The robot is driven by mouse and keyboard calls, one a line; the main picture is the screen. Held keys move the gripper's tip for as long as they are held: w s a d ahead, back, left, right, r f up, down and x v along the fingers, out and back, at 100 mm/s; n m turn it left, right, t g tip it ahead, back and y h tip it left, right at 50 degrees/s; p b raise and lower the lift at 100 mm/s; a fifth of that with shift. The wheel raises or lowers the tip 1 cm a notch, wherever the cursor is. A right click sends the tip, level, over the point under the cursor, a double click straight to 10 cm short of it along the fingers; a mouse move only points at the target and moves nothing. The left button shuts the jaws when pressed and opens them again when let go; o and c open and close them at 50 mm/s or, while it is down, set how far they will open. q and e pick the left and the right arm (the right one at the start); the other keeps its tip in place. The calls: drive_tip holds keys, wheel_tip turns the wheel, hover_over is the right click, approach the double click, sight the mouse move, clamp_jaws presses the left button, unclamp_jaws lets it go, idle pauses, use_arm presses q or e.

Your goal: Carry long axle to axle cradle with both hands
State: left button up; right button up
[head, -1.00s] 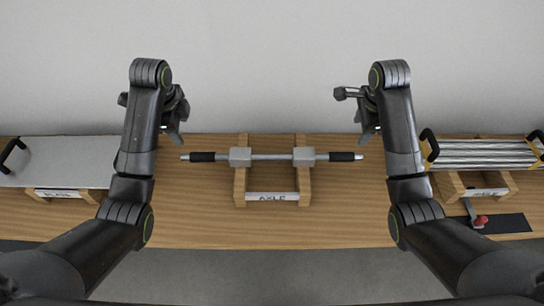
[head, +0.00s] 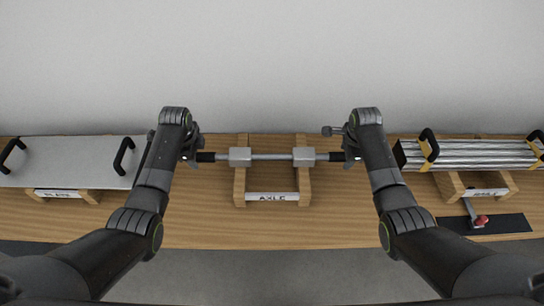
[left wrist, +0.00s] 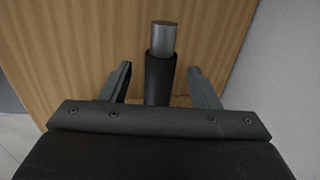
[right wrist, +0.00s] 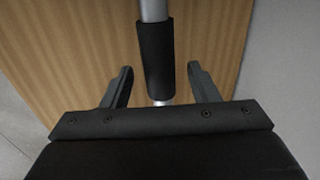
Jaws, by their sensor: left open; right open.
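The long axle (head: 271,156) is a silver bar with two grey blocks and a black grip near each end. It lies level across the wooden axle cradle (head: 240,188), whose front label reads AXLE. My left gripper (head: 194,152) is open at the axle's left end; in the left wrist view the black grip (left wrist: 160,80) lies between the spread fingers. My right gripper (head: 346,150) is open at the right end; in the right wrist view the black grip (right wrist: 155,60) reaches between the spread fingers. Neither gripper's fingers are closed on it.
At left a grey plate (head: 70,165) with black handles rests on a wooden stand. At right a striped bundle of silver rods (head: 475,155) with black handles rests on another stand. A red-knobbed lever (head: 480,221) sits on a dark mat at front right. A plain wall stands behind.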

use_arm(q)
drive_tip(key=shift+f, duration=0.4)
use_arm(e)
drive_tip(key=shift+f, duration=0.4)
use_arm(q)
drive_tip(key=shift+c, duration=0.5)
use_arm(e)
drive_tip(key=shift+c, duration=0.3)
use_arm(q)
clamp_jaws()
use_arm(e)
clamp_jaws()
use_arm(q)
drive_tip(key=shift+w+r, duration=0.15)
drive_tip(key=shift+w, duration=0.1)
use_arm(e)
drive_tip(key=shift+w+r, duration=0.15)
drive_tip(key=shift+w, duration=0.1)
